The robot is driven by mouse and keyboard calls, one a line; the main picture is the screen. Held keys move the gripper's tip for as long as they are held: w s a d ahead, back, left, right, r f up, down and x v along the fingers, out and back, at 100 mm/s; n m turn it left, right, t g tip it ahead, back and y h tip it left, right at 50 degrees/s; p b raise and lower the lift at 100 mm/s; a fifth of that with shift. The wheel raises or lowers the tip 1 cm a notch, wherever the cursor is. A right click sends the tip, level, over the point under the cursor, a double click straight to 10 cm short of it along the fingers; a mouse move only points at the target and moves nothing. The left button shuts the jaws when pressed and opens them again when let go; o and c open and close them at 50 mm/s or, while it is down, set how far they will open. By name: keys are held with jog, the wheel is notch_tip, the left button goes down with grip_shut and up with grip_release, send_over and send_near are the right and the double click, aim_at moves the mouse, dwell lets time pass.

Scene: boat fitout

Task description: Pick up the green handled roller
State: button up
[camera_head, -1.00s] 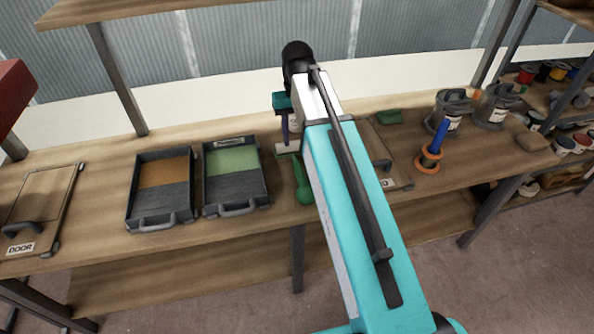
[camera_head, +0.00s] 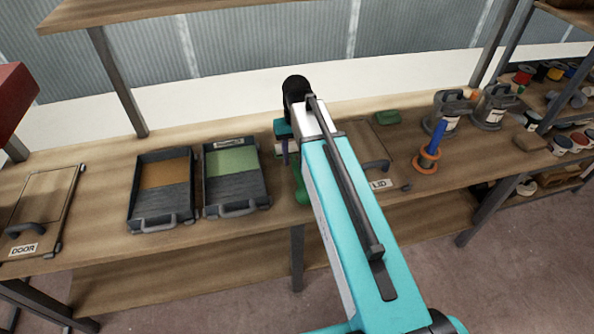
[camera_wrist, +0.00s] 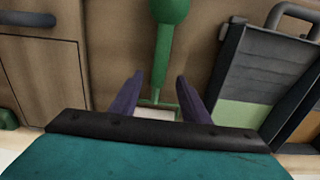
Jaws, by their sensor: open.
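The green handled roller (camera_wrist: 164,45) lies on the workbench. In the wrist view its round green handle is at the top centre and its thin green stem runs down between my fingers, with a pale roller part (camera_wrist: 196,117) low between them. In the head view a bit of its green handle (camera_head: 302,195) shows beside my arm; the rest is hidden. My gripper (camera_wrist: 155,90) is open, its two purple fingers on either side of the stem. I cannot tell whether they touch it. In the head view my gripper (camera_head: 288,155) is low over the bench.
A tray with green paint (camera_head: 235,190) stands just left of the roller, and a tray with orange paint (camera_head: 162,205) beyond it. A panel labelled LID (camera_head: 372,150) lies to the right. A blue-handled tool in an orange ring (camera_head: 432,148) and tins (camera_head: 495,105) stand further right.

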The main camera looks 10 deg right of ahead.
aim_at(297, 167)
jog(key=shift+f, duration=0.25)
jog(key=shift+f, duration=0.1)
jog(key=shift+d+f+p, duration=0.1)
jog(key=shift+f+p, duration=0.95)
jog(key=shift+f, duration=1.45)
grip_shut()
